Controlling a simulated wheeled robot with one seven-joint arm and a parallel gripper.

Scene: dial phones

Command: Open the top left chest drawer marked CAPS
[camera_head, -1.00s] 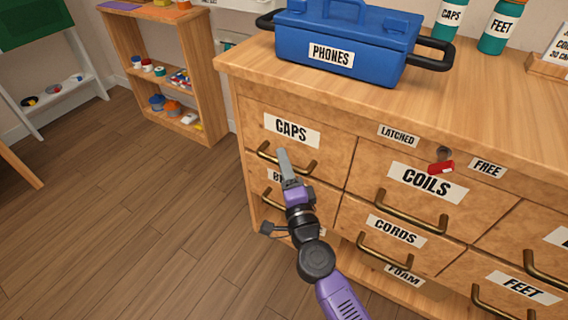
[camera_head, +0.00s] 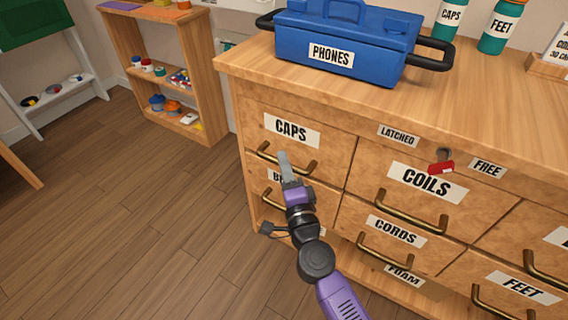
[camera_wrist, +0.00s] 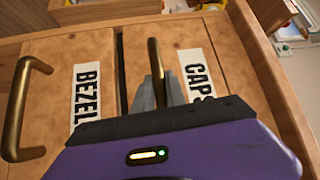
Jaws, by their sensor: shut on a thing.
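The CAPS drawer (camera_head: 318,145) is the top left drawer of the wooden chest, and its front looks flush with the chest. Its brass bar handle (camera_head: 268,154) runs below the CAPS label; it also shows in the wrist view (camera_wrist: 155,58). My gripper (camera_head: 284,158) is at the middle of this handle. In the wrist view the grey fingers (camera_wrist: 160,92) are closed around the bar, with the CAPS label (camera_wrist: 196,75) to the right. The fingers hide the middle of the handle.
The BEZEL drawer (camera_wrist: 50,100) with its own handle (camera_wrist: 22,105) lies directly below. A red latch (camera_head: 441,167) sits between LATCHED and FREE labels, nearer FREE. A blue PHONES toolbox (camera_head: 345,45) stands on top. Open floor (camera_head: 140,220) lies left of the chest.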

